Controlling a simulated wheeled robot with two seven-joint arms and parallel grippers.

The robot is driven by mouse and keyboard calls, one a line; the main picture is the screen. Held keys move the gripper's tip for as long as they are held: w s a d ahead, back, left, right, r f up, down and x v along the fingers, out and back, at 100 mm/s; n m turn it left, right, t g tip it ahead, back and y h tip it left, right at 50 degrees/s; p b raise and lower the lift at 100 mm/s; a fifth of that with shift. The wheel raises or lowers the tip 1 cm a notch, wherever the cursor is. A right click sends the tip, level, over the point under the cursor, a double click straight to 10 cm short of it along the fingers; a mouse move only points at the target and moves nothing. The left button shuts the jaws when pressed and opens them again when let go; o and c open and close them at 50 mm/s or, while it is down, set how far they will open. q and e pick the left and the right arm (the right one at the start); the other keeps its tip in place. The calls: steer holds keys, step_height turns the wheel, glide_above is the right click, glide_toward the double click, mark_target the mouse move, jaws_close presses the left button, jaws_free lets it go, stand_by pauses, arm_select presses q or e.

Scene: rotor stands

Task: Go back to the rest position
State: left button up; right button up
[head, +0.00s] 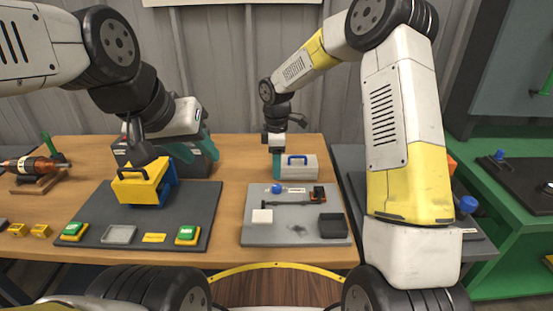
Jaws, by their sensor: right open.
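My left arm comes in from the left. My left gripper (203,148), with a white body and teal fingers, is over the back left of the wooden table, in front of a dark grey box (205,165). Its finger gap is unclear. My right arm arches in from the right. My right gripper (277,166) points down at the back middle of the table, open, beside the left end of a pale grey box with a blue handle (298,167). Whether they touch is unclear.
A yellow box with a black handle (138,190) stands on a dark mat (90,210) with green buttons. A grey board (255,232) with small parts lies right of it. A rotor on a wooden stand (35,168) is far left. Green bench (505,225) at right.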

steer(key=s+d+r+m+t, duration=0.1)
steer(key=s+d+r+m, duration=0.4)
steer(key=r, duration=0.4)
steer(key=s+d+r+m+t, duration=0.2)
steer(key=s+d+r+m, duration=0.1)
steer(key=s+d+r, duration=0.4)
steer(key=s+d+r+m+t+y, duration=0.1)
steer(key=s+r+m, duration=0.2)
steer(key=s, duration=0.4)
steer(key=s+d+r+m+t+y, duration=0.1)
steer(key=s+r+m+t, duration=0.1)
steer(key=s+m, duration=0.4)
steer(key=shift+s+r+m, duration=0.3)
steer(key=shift+s+r, duration=0.2)
steer(key=shift+s, duration=0.35)
